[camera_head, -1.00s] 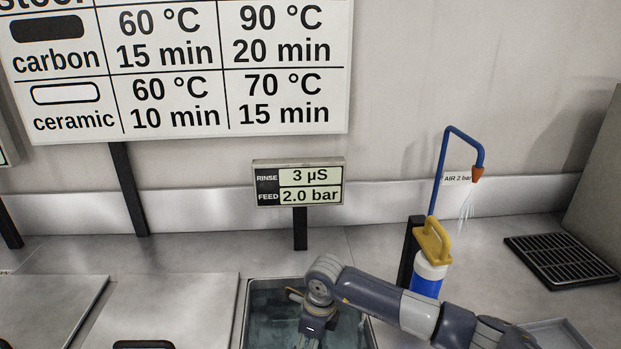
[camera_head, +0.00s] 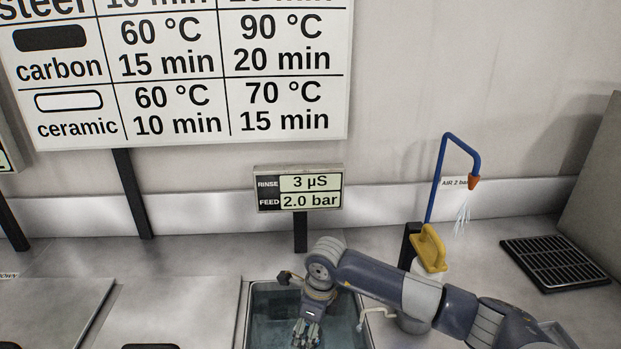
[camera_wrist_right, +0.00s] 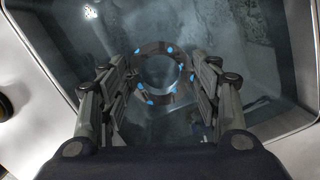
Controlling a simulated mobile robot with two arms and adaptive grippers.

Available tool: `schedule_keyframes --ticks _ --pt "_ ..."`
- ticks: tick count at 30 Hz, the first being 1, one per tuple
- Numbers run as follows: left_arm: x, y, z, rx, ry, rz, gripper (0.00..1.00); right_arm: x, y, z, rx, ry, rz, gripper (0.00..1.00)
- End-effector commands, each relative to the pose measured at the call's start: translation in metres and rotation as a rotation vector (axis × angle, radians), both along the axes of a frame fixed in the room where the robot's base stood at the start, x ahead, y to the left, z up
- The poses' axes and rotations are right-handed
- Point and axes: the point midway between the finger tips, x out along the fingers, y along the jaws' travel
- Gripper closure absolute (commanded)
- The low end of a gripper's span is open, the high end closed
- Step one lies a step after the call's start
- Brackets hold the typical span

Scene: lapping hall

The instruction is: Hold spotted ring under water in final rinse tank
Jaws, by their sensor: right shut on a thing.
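The spotted ring (camera_wrist_right: 143,88), a dark flat ring with bright blue spots, sits between the fingers of my right gripper in the right wrist view. My right gripper (camera_wrist_right: 160,88) is shut on it. In the head view my right gripper (camera_head: 306,334) points down into the rinse tank (camera_head: 358,338), an open steel basin with bluish-grey water. The ring cannot be made out in the head view. The fingers are inside the tank's rim; I cannot tell for sure how deep the ring is. My left gripper is not in view.
A display (camera_head: 299,188) reads 3 µS and 2.0 bar behind the tank. Flat lids (camera_head: 175,305) lie to the left. A yellow handle (camera_head: 431,248) and a blue pipe with orange nozzle (camera_head: 473,182) stand right of the tank. A black grate (camera_head: 556,262) lies farther right.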

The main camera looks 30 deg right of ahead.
Motion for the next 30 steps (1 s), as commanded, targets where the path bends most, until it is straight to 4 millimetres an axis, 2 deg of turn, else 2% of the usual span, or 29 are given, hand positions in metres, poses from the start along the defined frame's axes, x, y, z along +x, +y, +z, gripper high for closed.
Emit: schedule_keyframes --ticks 1,21,25,30 --pt "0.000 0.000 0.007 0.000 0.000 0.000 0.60 0.001 0.000 0.010 0.000 -0.003 0.000 0.77" --pt "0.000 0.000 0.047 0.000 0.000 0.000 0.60 0.000 0.000 0.076 0.000 -0.002 0.001 0.77" --pt "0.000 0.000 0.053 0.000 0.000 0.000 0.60 0.000 0.000 0.086 0.000 -0.001 0.000 0.77" --pt "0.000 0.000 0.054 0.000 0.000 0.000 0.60 0.000 0.000 0.088 0.001 0.000 0.000 0.77"
